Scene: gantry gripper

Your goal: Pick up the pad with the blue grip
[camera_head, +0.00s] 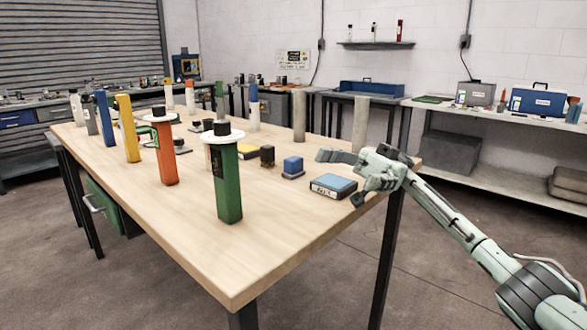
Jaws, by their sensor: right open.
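The small pad with a blue grip (292,166) sits on the wooden table, its blue block on top of a darker base. My right gripper (340,176) comes in from the right at the table's right edge. Its fingers are open and point left, apart from the blue-grip pad, with nothing seen between them. My left gripper is not in view.
A dark box with a light blue top (333,186) lies just below my right gripper. A dark block (267,155) and a yellow pad (247,152) are left of the blue grip. A green post (227,180) stands nearer.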

